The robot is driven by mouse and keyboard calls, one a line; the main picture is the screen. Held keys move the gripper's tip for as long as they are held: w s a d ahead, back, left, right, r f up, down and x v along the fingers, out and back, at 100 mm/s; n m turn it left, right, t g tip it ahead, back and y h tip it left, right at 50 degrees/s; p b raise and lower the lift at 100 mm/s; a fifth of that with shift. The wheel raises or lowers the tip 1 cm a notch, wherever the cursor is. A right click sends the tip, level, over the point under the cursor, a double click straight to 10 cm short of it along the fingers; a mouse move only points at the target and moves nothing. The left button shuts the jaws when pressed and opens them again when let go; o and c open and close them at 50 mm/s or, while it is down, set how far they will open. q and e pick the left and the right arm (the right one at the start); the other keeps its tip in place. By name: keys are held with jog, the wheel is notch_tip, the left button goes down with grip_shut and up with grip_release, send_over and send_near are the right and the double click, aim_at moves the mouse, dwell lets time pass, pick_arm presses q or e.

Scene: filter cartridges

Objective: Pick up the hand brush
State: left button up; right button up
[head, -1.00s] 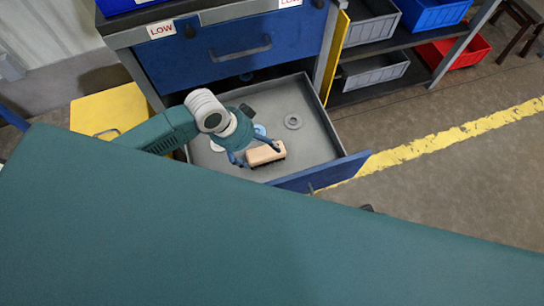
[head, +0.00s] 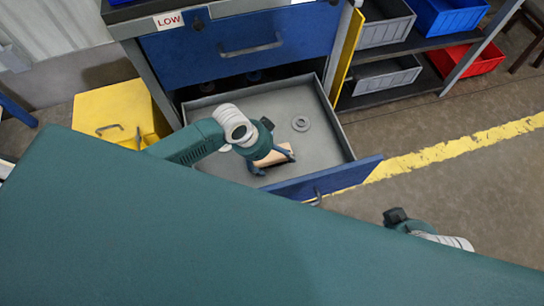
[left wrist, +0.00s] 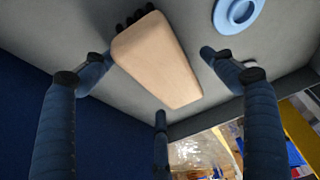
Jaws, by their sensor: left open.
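The hand brush (head: 282,151) lies in the open grey drawer, with a pale wooden back, partly covered by my left gripper in the head view. In the left wrist view the brush (left wrist: 158,60) shows its wooden back and some dark bristles at one end. My left gripper (head: 274,162) is above the brush, open. In the left wrist view its dark blue fingers stand apart, one on each side of the brush and one below, with no clear contact. Part of my right arm's end (head: 396,216) shows outside the drawer; its fingers are hidden.
The drawer's blue front panel (head: 325,180) faces my side. A yellow box (head: 112,110) stands left of the cabinet. Floor to the right is clear.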

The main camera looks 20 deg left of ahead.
aim_at(276, 155)
pick_arm(q)
jog(key=shift+f, duration=0.1)
pick_arm(e)
jog(key=shift+r, duration=0.1)
dwell(0.4)
pick_arm(q)
jog(key=shift+f, duration=0.1)
jog(key=c, duration=1.4)
jog(key=shift+o, duration=0.2)
pick_arm(e)
jog(key=shift+f, duration=0.25)
